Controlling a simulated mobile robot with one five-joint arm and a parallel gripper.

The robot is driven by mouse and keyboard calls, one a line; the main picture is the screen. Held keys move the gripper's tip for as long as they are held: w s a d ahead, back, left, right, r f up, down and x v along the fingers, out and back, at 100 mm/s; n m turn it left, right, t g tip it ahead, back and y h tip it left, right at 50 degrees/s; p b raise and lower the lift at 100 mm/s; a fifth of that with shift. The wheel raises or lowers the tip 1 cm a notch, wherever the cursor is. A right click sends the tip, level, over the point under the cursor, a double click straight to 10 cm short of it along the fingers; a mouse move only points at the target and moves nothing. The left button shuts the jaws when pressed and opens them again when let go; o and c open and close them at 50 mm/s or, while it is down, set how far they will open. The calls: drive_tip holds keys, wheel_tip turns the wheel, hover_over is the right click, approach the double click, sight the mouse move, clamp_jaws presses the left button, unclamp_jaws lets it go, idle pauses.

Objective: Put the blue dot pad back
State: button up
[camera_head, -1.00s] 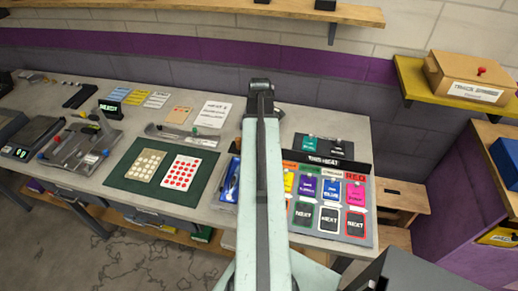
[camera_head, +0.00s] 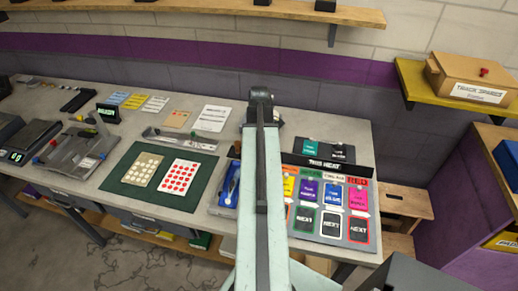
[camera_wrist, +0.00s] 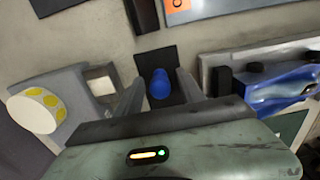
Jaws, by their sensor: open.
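My gripper (camera_wrist: 159,78) is open in the wrist view, with one finger on each side of a small blue cylinder (camera_wrist: 159,88). The cylinder stands in front of a dark square plate (camera_wrist: 154,57); I cannot tell whether the fingers touch it. I cannot tell whether this blue piece is the blue dot pad. No sheet with blue dots shows. In the head view, a cream dot sheet (camera_head: 142,169) and a red dot sheet (camera_head: 180,176) lie on a dark green mat (camera_head: 122,190). My arm hides the gripper there.
In the wrist view, a white roll with yellow dots (camera_wrist: 36,110) and a small white block (camera_wrist: 100,84) are left of the gripper. A blue tool (camera_wrist: 283,88) lies on the right. The heat board (camera_head: 331,245) is right of my arm in the head view.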

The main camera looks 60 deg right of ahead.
wheel_tip(320, 180, up, 12)
drive_tip(key=p, duration=1.2)
drive_tip(key=shift+w+a+r, duration=0.1)
drive_tip(key=w+a+m, duration=0.1)
drive_tip(key=w+a, duration=0.6)
drive_tip(key=a, duration=0.4)
drive_tip(key=w+a, duration=0.7)
drive_tip(key=a, duration=0.4)
drive_tip(key=w+a+m, duration=0.1)
drive_tip(key=w+a, duration=0.6)
drive_tip(key=a, duration=0.5)
drive_tip(key=a+m, duration=0.1)
drive_tip(key=a, duration=1.5)
drive_tip(key=shift+w, duration=0.3)
drive_tip(key=shift+d, duration=0.1)
